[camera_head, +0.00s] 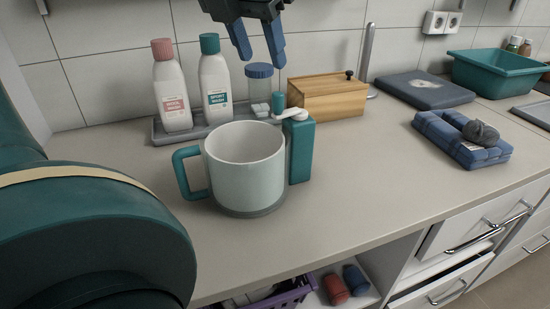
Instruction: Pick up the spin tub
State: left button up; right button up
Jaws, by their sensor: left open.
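The spin tub (241,178) stands upright on the worktop in the middle of the head view. It is a pale open-topped tub with a grey base and a looped teal handle (188,172) on its left. On its right is a teal upright housing (301,148) with a white crank. My left gripper (260,60) is at the top of the view, above the tub in the picture and apart from it. Its two blue fingers point down, spread apart, with nothing between them. My right gripper is not in view.
Behind the tub, a grey tray (157,133) holds two bottles and a blue-lidded jar (259,84). A wooden box (330,97) stands to their right. Folded blue cloth (461,140) and a teal basin (495,74) lie farther right. A large teal rounded body (95,240) fills the left. Worktop right of the tub is clear.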

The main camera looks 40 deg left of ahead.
aim_at(275, 95)
pick_arm(q)
jog(key=x, duration=0.9)
jog(key=shift+w+d+f, duration=0.1)
jog(key=shift+d+f, duration=0.05)
jog(key=shift+f, duration=0.2)
grip_shut()
jog(key=shift+r, duration=0.1)
dwell(0.9)
